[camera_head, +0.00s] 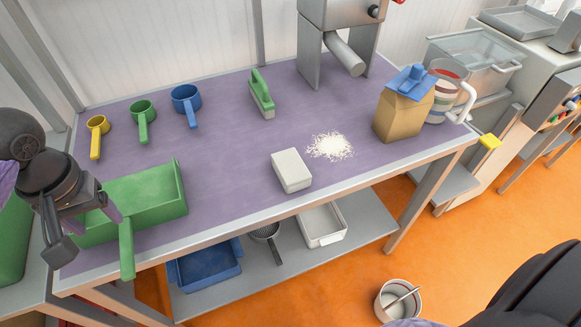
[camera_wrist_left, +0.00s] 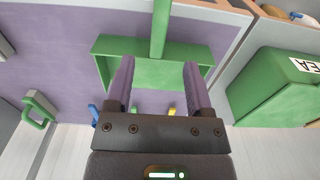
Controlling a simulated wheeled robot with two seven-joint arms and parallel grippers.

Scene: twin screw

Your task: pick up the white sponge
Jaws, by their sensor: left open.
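The white sponge (camera_head: 291,171) is a pale rectangular block lying on the purple worktop (camera_head: 225,150), near its front edge. My left gripper (camera_head: 95,218) is at the far left of the head view, well to the left of the sponge. It is open and empty, over or close to the green scoop (camera_head: 160,193). In the left wrist view, the two purple fingers (camera_wrist_left: 159,70) stand apart with the green scoop (camera_wrist_left: 150,75) beyond them. My right gripper does not show.
A heap of white shreds (camera_head: 331,146) lies just right of the sponge. A green-handled brush (camera_head: 262,95) stands behind it. Yellow (camera_head: 96,125), green (camera_head: 143,110) and blue (camera_head: 187,98) measuring cups lie at back left. A brown carton (camera_head: 402,115) stands at right.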

